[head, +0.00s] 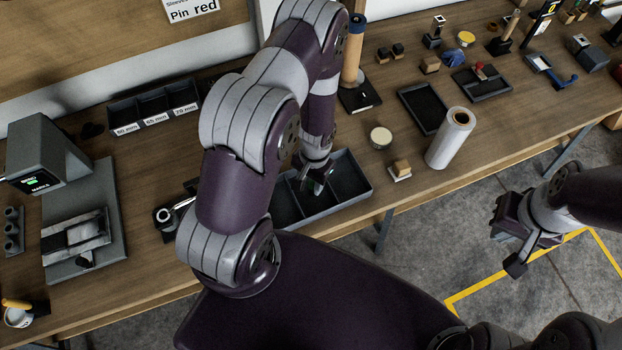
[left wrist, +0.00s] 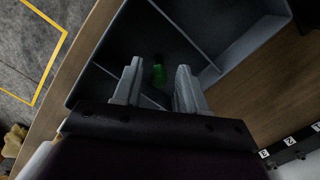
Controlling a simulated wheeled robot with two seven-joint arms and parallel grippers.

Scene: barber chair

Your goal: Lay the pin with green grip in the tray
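The dark grey tray (head: 349,176) with dividers lies at the table's front edge in the head view, partly hidden by my left arm. The left wrist view shows its compartments and walls (left wrist: 235,55). My left gripper (head: 318,180) points down into the tray. In the left wrist view my left gripper (left wrist: 157,88) has its two fingers apart. The pin's green grip (left wrist: 158,75) shows between and beyond them, narrower than the gap, over a tray compartment. The rest of the pin is hard to make out. My right gripper (head: 512,238) is off the table at the right, over the floor.
A white roll (head: 451,138), a round tin (head: 380,137) and a small wooden block on a pad (head: 400,170) stand right of the tray. A labelled bin rack (head: 154,108) is at the back left. A grey device (head: 80,220) stands at the left.

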